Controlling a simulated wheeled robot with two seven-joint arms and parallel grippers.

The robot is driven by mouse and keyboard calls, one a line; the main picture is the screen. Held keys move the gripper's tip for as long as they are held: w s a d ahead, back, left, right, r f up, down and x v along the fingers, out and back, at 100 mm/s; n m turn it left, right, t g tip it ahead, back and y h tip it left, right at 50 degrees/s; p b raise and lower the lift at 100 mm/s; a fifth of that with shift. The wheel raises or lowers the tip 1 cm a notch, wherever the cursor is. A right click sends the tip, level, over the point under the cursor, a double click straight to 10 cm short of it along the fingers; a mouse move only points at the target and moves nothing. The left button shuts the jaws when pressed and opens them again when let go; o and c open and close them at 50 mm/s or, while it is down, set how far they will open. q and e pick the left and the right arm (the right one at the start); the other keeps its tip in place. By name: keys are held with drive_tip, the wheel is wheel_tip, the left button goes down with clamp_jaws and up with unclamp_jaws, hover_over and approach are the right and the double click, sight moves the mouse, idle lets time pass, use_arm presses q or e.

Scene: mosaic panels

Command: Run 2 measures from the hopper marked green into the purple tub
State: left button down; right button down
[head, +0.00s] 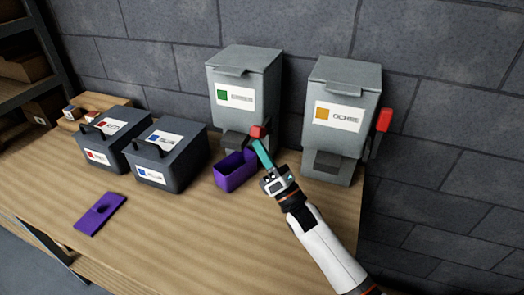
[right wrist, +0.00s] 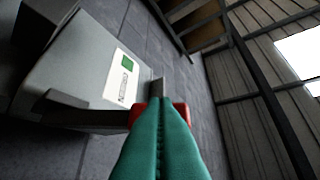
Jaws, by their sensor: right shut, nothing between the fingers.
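The hopper marked green (head: 245,75) stands against the wall, with a green square on its label. The open purple tub (head: 233,181) stands at the foot of the green hopper, just left of my fingers. My left gripper is out of view.
The ochre hopper (head: 340,85) stands to the right, with a red handle (head: 384,120) on its side. Two dark lidded bins (head: 180,172) stand left of the tub. A flat purple lid (head: 88,222) lies near the front edge. The table's front middle is clear.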

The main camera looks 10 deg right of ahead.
sight(263, 130)
drive_tip(key=r+m+h+p, duration=0.2)
drive_tip(key=m+p, duration=0.1)
drive_tip(key=w+r+m+h+p, duration=0.1)
drive_tip(key=h, duration=0.1)
drive_tip(key=shift+d+r+m+p, duration=0.3)
drive_tip(key=shift+d+r+p, duration=0.05)
drive_tip(key=shift+r+p, duration=0.05)
drive_tip(key=shift+w+d+r, duration=0.1)
drive_tip(key=shift+w+r, duration=0.05)
drive_tip(key=shift+r, duration=0.15)
drive_tip(key=w+d+r+b, duration=0.2)
drive_tip(key=w+d+r, duration=0.1)
drive_tip(key=w+r, duration=0.1)
drive_tip(key=shift+w+d+b, duration=0.2)
drive_tip(key=shift+w+b, duration=0.2)
drive_tip(key=shift+w, duration=0.2)
drive_tip(key=shift+r, duration=0.1)
drive_tip(key=shift+d, duration=0.1)
